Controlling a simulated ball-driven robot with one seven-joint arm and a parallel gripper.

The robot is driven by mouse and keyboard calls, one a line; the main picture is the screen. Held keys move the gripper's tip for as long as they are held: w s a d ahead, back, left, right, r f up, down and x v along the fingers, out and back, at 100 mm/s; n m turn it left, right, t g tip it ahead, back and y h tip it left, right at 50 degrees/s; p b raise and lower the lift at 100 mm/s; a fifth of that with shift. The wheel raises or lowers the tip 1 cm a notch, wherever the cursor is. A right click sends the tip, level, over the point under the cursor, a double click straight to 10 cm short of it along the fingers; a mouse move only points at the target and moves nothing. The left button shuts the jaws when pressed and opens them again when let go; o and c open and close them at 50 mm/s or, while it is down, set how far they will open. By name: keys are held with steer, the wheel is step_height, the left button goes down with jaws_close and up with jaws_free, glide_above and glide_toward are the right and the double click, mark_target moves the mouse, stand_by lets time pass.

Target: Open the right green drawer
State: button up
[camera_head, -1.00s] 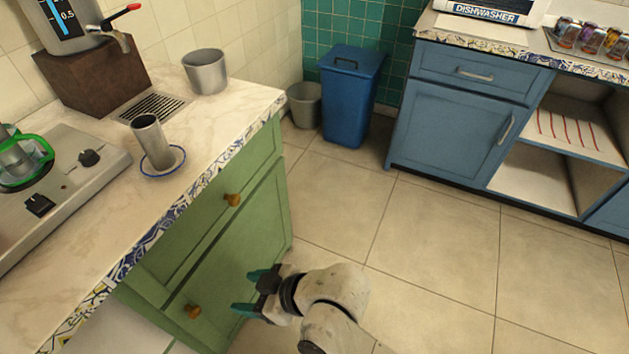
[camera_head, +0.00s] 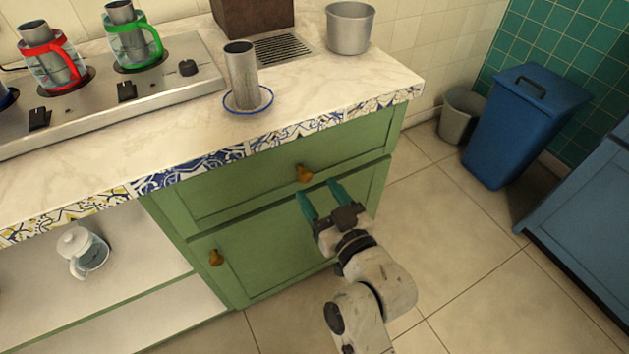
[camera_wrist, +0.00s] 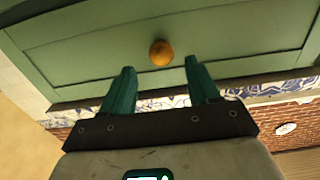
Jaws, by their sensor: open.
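The green drawer (camera_head: 246,185) is shut under the counter's tiled front edge, above a green cupboard door (camera_head: 270,252). Its round wooden knob (camera_head: 304,173) sits near the middle of its front. In the wrist view the knob (camera_wrist: 161,53) lies between and beyond the fingertips, against the drawer front (camera_wrist: 230,35). My gripper (camera_head: 321,193) is open and empty, its teal fingers pointing at the drawer front, just below and right of the knob. In the wrist view my gripper (camera_wrist: 160,80) shows a clear gap from the knob.
The cupboard door has its own knob (camera_head: 216,257). The counter (camera_head: 150,140) overhangs the drawer and bears a metal cup (camera_head: 241,75) on a saucer and a stove. Floor (camera_head: 455,235) is clear to the right, with a blue bin (camera_head: 520,125) and blue cabinet (camera_head: 585,215) beyond.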

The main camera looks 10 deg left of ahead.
mark_target(307, 178)
steer(key=shift+x, duration=1.9)
steer(key=shift+s+a, duration=0.1)
jaws_close()
